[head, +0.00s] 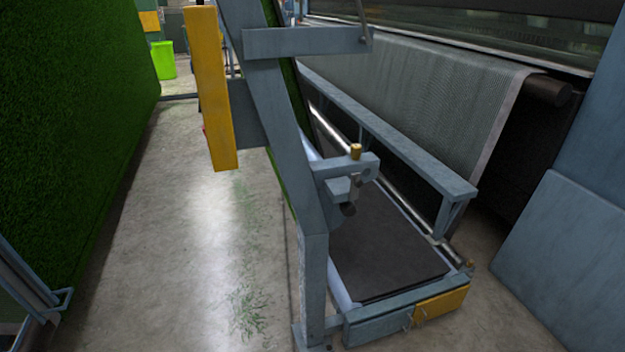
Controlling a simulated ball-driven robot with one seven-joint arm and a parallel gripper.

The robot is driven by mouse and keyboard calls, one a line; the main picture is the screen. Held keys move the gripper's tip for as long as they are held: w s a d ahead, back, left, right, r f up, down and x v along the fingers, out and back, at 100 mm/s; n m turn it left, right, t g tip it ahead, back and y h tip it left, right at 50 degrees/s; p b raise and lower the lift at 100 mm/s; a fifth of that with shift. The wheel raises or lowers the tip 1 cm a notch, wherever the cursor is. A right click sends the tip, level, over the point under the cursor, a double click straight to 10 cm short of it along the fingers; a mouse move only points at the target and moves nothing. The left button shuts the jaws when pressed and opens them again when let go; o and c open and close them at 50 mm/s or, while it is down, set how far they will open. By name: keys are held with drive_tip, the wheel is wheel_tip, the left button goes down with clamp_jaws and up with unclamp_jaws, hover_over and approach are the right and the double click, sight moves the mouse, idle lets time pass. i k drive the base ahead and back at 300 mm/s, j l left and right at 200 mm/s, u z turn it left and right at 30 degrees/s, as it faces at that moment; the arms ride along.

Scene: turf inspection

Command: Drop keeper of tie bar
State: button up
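A slanted blue-grey frame post (283,130) stands in the middle of the head view. A small bracket (345,165) sticks out to the right from it, with a brass-coloured knob (356,152) on top and a short pin below. A dark round end (348,209) shows under the bracket. A grey horizontal bar (305,41) crosses the post higher up, with a thin rod (364,22) at its right end. I cannot tell for sure which part is the tie bar or its keeper. My gripper is not in view.
A long grey rail (400,150) runs beside a grey mesh sheet (430,95) on a roller. A dark platform (385,250) lies low at right, with a yellow block (441,305) at its front. A yellow panel (212,90) hangs left of the post. Green turf (70,100) walls the left; the aisle floor (190,200) is open.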

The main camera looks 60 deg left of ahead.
sight(355, 182)
drive_tip(key=u, duration=0.45)
drive_tip(key=i+l+u, duration=0.1)
drive_tip(key=u, duration=0.35)
drive_tip(key=l+u, duration=0.1)
drive_tip(key=u, duration=0.35)
drive_tip(key=l+u, duration=0.1)
drive_tip(key=u, duration=0.4)
drive_tip(key=i+l, duration=0.1)
drive_tip(key=l, duration=0.35)
drive_tip(key=i+l, duration=0.1)
drive_tip(key=l, duration=0.35)
drive_tip(key=i+l, duration=0.15)
drive_tip(key=l, duration=0.3)
drive_tip(key=i+l+u, duration=0.1)
drive_tip(key=l, duration=0.3)
drive_tip(key=i, duration=0.1)
drive_tip(key=k+z, duration=0.1)
drive_tip(key=k, duration=0.05)
